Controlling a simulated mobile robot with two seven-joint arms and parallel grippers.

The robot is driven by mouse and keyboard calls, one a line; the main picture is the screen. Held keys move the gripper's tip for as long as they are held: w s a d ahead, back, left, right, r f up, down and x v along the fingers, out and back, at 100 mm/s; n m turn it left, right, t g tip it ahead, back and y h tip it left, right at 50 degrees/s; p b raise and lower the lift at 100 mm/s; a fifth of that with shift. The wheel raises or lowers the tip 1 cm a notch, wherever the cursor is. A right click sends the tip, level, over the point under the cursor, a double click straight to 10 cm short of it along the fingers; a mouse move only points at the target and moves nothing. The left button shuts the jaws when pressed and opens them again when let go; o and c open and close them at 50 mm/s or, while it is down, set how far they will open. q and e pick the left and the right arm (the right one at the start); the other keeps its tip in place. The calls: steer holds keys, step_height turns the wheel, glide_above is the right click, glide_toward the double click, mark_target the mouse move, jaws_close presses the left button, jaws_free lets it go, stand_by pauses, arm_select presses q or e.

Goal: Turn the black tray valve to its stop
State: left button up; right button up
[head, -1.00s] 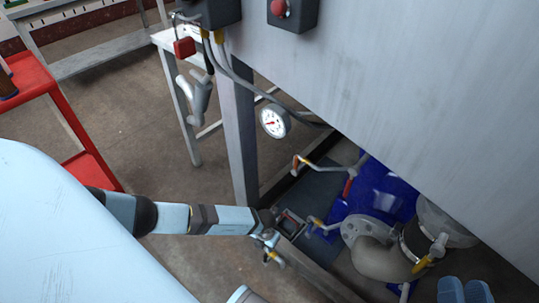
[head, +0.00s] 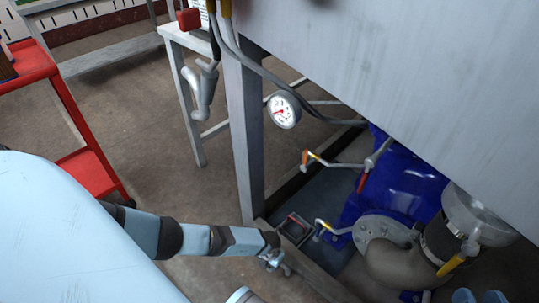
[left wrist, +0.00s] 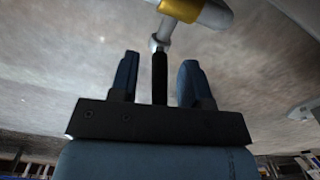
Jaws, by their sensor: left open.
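The black valve handle (left wrist: 160,75) stands upright between the two dark blue fingers of my open left gripper (left wrist: 157,66) in the left wrist view. I see a gap on both sides of it. Its far end meets a silver joint (left wrist: 159,42) and a grey pipe end with a gold band (left wrist: 182,9). In the head view my left arm reaches in from the left, and a small silver fitting (head: 272,261) shows at its end; the fingers are hidden there. My right gripper (head: 479,297) is cut by the bottom edge at the right, its two blue fingers apart.
A large grey panel (head: 400,70) overhangs the right side. Beneath it are a blue tank (head: 410,185), an elbow pipe (head: 390,265), other valves with orange (head: 315,158) and yellow (head: 452,265) handles, and a gauge (head: 284,110). A grey post (head: 246,140) stands beyond my left arm.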

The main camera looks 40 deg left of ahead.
arm_select(q)
jaws_close()
